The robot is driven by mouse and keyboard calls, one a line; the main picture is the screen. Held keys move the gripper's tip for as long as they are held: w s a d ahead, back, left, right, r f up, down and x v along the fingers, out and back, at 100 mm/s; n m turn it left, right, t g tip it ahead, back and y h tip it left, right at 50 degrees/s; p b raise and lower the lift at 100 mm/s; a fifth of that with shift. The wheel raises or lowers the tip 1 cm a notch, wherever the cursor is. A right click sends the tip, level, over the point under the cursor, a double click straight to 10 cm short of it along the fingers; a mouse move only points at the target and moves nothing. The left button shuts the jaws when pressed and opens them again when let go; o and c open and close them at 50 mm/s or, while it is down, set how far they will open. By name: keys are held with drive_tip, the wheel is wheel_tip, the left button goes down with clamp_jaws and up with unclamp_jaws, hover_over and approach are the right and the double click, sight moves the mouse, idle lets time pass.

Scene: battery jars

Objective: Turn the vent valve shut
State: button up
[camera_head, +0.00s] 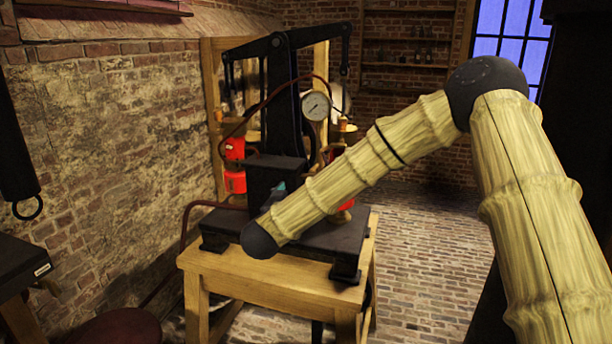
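A black pump-like apparatus (277,130) with a tall upright and a cross beam stands on a wooden table. A round white pressure gauge (316,106) is fixed at its right side. A red part (345,206) shows low on the right, partly behind my arm; I cannot tell if it is the vent valve. A small teal part (280,187) shows just above my arm; I cannot tell what it belongs to. My bamboo-look arm reaches in from the right across the apparatus's base, ending in a dark joint in front of it. My gripper is not visible.
The wooden table (262,286) has a bare front strip. Red jars (234,180) stand behind the apparatus at left. A dark hose (188,215) runs down the left side. A dark bench (20,264) is at far left. Brick floor (430,250) lies open to the right.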

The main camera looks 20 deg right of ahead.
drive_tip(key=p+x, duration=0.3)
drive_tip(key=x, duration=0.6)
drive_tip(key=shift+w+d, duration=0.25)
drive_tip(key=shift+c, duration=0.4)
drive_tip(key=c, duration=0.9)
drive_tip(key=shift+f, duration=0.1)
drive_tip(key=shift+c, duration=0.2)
